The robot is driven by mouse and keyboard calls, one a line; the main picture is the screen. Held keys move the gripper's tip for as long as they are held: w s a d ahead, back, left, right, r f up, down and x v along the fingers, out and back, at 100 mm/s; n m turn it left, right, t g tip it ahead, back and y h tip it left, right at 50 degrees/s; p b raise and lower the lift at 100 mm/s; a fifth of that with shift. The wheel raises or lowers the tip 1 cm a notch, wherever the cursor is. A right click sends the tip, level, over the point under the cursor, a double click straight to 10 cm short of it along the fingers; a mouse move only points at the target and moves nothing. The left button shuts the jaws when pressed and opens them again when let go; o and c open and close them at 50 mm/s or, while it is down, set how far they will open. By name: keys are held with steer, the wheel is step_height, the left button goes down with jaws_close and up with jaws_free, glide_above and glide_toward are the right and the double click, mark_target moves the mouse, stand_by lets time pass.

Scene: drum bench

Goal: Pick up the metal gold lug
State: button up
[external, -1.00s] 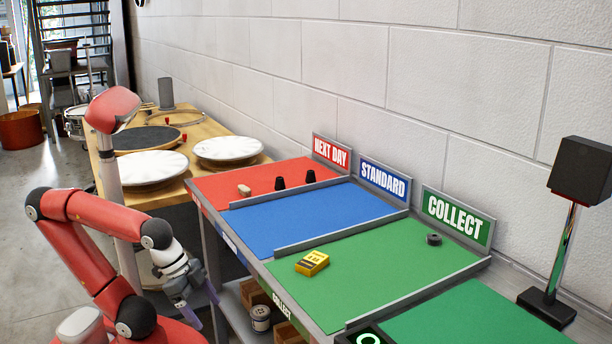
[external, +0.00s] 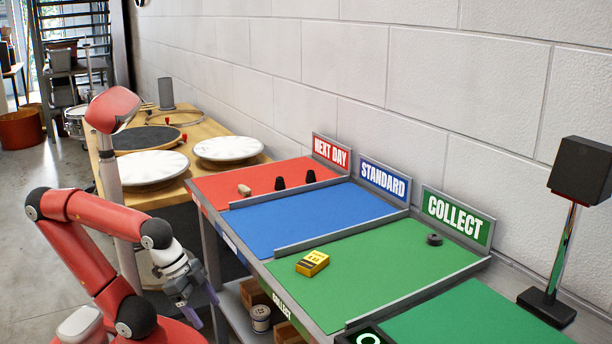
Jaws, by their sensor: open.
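A small tan piece (external: 244,190) lies on the red NEXT DAY section of the bench, near its front edge. It may be the metal gold lug, but it is too small to tell. My gripper (external: 204,308) is open and empty. It hangs low at the front left of the bench, pointing down, apart from the tan piece.
Two small black pieces (external: 281,183) stand on the red section. A yellow box (external: 312,263) and a dark ring (external: 434,240) are on the green section. Grey dividers (external: 340,232) separate sections. The blue section (external: 300,220) is empty. Drumheads (external: 152,167) lie on the wooden table.

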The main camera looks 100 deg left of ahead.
step_height(320, 180, up, 33)
steer(key=n+g+y+b, duration=0.2)
steer(key=n+g+y, duration=0.15)
steer(key=n, duration=0.65)
glide_above(244, 187)
steer(key=s+d, duration=0.2)
steer(key=d, duration=0.1)
steer(key=shift+t, duration=0.35)
steer(key=x, duration=0.4)
steer(key=s+d+b+x, duration=0.1)
steer(key=x, duration=0.3)
steer(key=f+x, duration=0.1)
steer(key=x, duration=0.4)
steer(key=shift+s+d+b, duration=0.2)
steer(key=shift+d+b, duration=0.15)
steer(key=shift+b, duration=0.05)
steer(key=shift+c, duration=0.3)
steer(key=c, duration=1)
